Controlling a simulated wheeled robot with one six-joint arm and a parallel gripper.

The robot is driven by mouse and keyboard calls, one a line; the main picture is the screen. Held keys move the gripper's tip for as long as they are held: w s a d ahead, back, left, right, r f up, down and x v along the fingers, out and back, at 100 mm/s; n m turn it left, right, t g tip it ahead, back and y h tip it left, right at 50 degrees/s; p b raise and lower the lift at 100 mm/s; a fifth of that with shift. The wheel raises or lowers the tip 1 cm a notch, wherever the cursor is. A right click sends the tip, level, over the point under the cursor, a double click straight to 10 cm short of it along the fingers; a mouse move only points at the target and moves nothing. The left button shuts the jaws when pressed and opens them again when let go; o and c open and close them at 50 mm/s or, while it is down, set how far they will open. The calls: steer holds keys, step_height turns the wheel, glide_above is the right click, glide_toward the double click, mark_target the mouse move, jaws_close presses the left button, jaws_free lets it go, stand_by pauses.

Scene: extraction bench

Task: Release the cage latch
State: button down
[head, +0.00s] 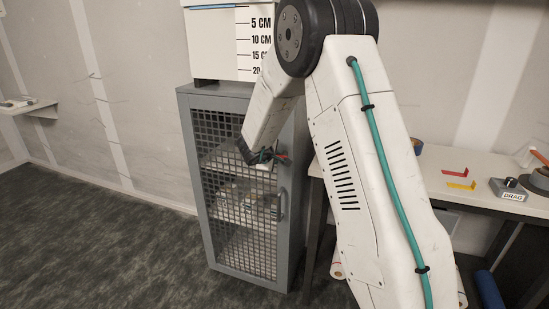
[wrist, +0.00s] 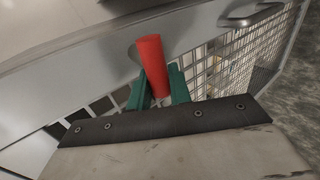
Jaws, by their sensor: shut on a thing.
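The grey cage (head: 296,180) stands on the floor with its mesh door (head: 222,226) facing me. The door looks closed. The red latch (wrist: 151,58) shows in the wrist view as a short cylinder in front of the grey door frame. My gripper (wrist: 160,82) has its green fingers on either side of the latch and is shut on it. In the head view my gripper (head: 266,155) is at the upper part of the door, and only a little red shows beside it. My arm hides part of the cage's right side in the head view.
A grey pull handle (head: 282,205) is on the door's right side, below the latch. A white box with a centimetre scale (head: 222,40) stands on the cage. A workbench (head: 446,165) with tape rolls and a "DRAG" block is at right. The floor at left is clear.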

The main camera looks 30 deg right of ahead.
steer(key=c, duration=1.6)
jaws_free()
steer(key=shift+w+a, duration=0.1)
steer(key=v, duration=0.7)
steer(key=shift+s+a+r, duration=0.2)
steer(key=shift+s+a, duration=0.05)
